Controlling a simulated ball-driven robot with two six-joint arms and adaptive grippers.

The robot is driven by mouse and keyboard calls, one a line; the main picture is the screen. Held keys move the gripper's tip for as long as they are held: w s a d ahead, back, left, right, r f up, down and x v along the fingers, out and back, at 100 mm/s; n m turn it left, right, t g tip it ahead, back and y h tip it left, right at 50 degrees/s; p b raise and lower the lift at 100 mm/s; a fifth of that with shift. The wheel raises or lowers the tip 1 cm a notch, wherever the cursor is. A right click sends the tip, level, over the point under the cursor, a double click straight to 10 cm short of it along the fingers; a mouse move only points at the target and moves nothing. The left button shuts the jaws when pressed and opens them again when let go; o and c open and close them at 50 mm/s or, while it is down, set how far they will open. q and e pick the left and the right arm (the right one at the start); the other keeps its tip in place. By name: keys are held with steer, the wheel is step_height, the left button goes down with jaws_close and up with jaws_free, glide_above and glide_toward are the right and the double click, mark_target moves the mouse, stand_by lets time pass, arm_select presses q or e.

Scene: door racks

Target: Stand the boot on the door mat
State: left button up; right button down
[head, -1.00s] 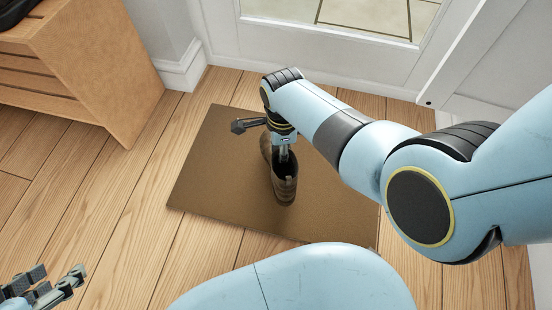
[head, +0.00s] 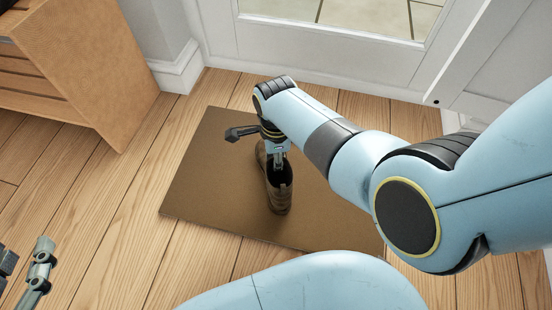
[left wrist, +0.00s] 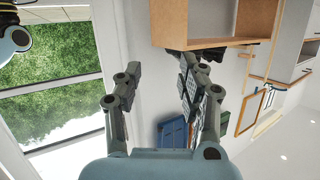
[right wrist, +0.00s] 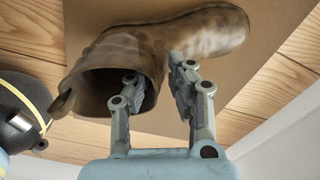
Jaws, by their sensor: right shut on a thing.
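The brown boot (head: 281,197) is upright with its opening facing up, over the middle of the brown door mat (head: 200,180). My right gripper (head: 277,163) reaches down into the boot's top. In the right wrist view, the boot (right wrist: 205,35) has one finger of my right gripper (right wrist: 155,75) inside its opening and the other outside, shut on its wall. I cannot tell whether the sole touches the mat. My left gripper (left wrist: 160,72) is open and empty, with its fingers apart. Part of it shows at the lower left of the head view, away from the mat.
A wooden rack (head: 95,75) stands at the left, and a white door (head: 300,45) with glass panes is behind the mat. A white panel (head: 490,60) stands at the right. Bare wooden floor (head: 110,225) lies left of the mat.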

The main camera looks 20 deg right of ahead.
arm_select(q)
steer(key=shift+w+r, duration=0.1)
steer(key=shift+r, duration=0.1)
steer(key=shift+w+r, duration=0.1)
steer(key=shift+r, duration=0.05)
arm_select(e)
steer(key=c, duration=1.2)
jaws_free()
steer(key=shift+r, duration=0.1)
